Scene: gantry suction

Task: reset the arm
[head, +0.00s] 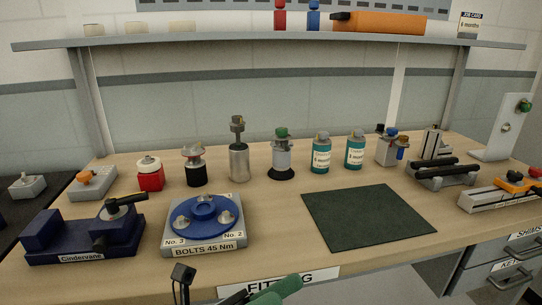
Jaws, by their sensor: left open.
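My left gripper (283,290) shows at the bottom edge of the head view, in front of the bench's front edge and the FITTING label (300,282). Its green fingers are apart, with nothing seen between them. The lower part is cut off by the frame. My right gripper is out of view.
A blue disc fixture (205,210) marked BOLTS 45 Nm and a blue vise (85,235) stand at front left. A dark green mat (368,217) lies empty at centre right. Several bottles and devices line the back, under a shelf (270,39). Clamps (443,172) stand at right.

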